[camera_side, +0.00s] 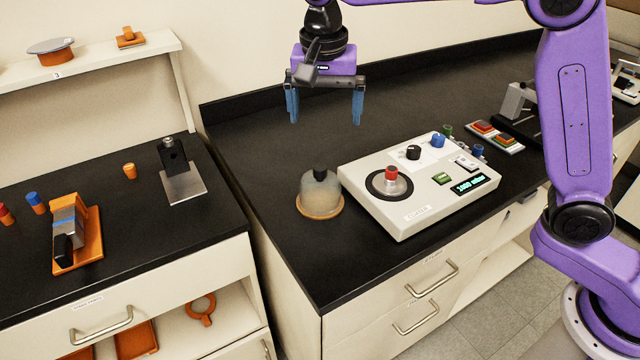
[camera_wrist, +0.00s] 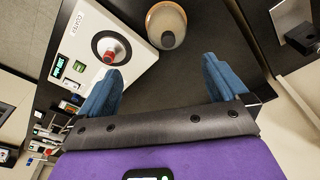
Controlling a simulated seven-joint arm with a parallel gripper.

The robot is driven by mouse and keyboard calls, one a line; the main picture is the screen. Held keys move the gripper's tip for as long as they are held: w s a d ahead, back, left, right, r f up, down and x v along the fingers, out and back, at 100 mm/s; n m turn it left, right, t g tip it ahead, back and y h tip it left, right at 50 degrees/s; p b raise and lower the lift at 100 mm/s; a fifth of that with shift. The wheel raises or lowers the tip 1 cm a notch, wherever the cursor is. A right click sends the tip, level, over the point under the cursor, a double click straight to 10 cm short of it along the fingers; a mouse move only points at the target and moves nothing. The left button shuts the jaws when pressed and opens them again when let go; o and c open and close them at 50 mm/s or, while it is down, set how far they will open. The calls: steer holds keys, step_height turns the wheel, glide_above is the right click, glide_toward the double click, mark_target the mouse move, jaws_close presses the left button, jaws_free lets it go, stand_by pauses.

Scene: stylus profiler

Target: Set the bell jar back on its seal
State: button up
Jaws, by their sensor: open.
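The bell jar (camera_side: 320,190) is a cloudy dome with a black knob on top and an orange rim at its foot. It stands upright on the black bench, just left of the coater. It also shows in the wrist view (camera_wrist: 166,22), beyond my fingers. The coater (camera_side: 415,185) is a pale box with a dark ring seal (camera_side: 377,190) around a round plate, on which a red-topped piece (camera_side: 391,173) stands. My gripper (camera_side: 325,108) is open and empty, with blue fingers pointing down, well above the bench and behind the jar.
The coater's top carries a black knob (camera_side: 413,152), a blue knob (camera_side: 438,140), a green button and a lit display (camera_side: 470,184). A tray with red and orange pieces (camera_side: 496,137) lies farther right. The bench behind the jar is clear.

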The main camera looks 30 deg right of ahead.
mark_target(320, 167)
steer(key=shift+m, duration=0.9)
steer(key=w+f, duration=0.1)
steer(key=f, duration=0.2)
steer(key=w+f, duration=0.1)
steer(key=f, duration=0.3)
steer(key=w+d+f, duration=0.1)
steer(key=f, duration=0.3)
steer(key=shift+w+f, duration=0.15)
steer(key=shift+f, duration=0.05)
steer(key=shift+w+d+f, duration=0.1)
steer(key=shift+w+f, duration=0.1)
steer(key=shift+f, duration=1.2)
steer(key=shift+w+d+f, duration=0.1)
steer(key=shift+w+f, duration=0.05)
steer(key=shift+f, duration=1.25)
steer(key=c, duration=0.8)
